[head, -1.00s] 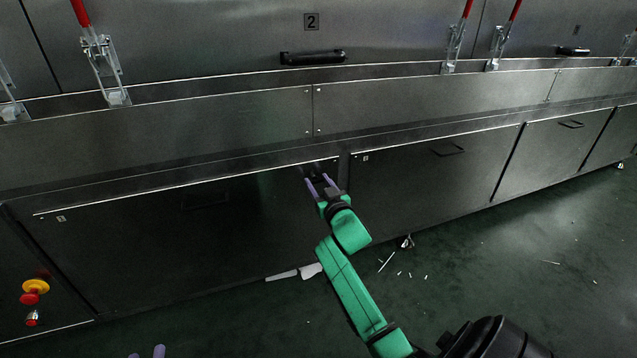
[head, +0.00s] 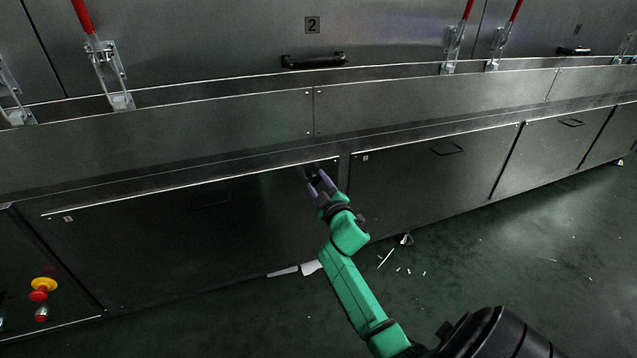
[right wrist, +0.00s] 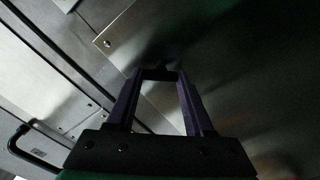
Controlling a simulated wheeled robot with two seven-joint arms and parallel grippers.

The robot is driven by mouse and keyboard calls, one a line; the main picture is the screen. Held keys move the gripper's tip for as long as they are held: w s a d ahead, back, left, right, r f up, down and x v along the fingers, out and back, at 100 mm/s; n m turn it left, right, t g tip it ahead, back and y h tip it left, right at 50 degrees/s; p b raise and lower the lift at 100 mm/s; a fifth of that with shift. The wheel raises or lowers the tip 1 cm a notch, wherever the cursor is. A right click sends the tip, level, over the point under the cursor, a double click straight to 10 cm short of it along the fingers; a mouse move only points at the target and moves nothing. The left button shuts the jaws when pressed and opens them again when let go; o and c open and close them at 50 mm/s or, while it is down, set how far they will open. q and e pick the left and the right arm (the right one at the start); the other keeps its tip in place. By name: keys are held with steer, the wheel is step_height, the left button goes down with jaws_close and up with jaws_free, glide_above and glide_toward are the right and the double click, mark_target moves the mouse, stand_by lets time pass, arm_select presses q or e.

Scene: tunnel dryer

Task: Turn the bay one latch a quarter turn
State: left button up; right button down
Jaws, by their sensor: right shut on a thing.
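The bay one latch is a small dark part (head: 309,174) at the upper right corner of the lower left panel (head: 190,235), mostly hidden by my fingers. My right gripper (head: 320,181) reaches up to it on the green arm, its purple fingers shut on the latch. In the right wrist view the two fingers (right wrist: 158,78) stand apart, with a dark piece between their tips against the metal panel. The latch's exact angle cannot be made out. My left gripper is out of view.
A second lower panel (head: 430,175) with a recessed handle lies to the right. A yellow and red stop button (head: 42,287) is at lower left. Red-handled clamps (head: 115,80) line the ledge above. White scraps (head: 385,258) lie on the green floor.

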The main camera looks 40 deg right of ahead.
steer(key=n, duration=0.3)
steer(key=shift+f+n, duration=0.15)
steer(key=shift+n, duration=0.25)
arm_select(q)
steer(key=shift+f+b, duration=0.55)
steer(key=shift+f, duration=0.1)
arm_select(e)
steer(key=n, duration=0.4)
steer(key=shift+n, duration=0.3)
steer(key=shift+c, duration=1.4)
jaws_free()
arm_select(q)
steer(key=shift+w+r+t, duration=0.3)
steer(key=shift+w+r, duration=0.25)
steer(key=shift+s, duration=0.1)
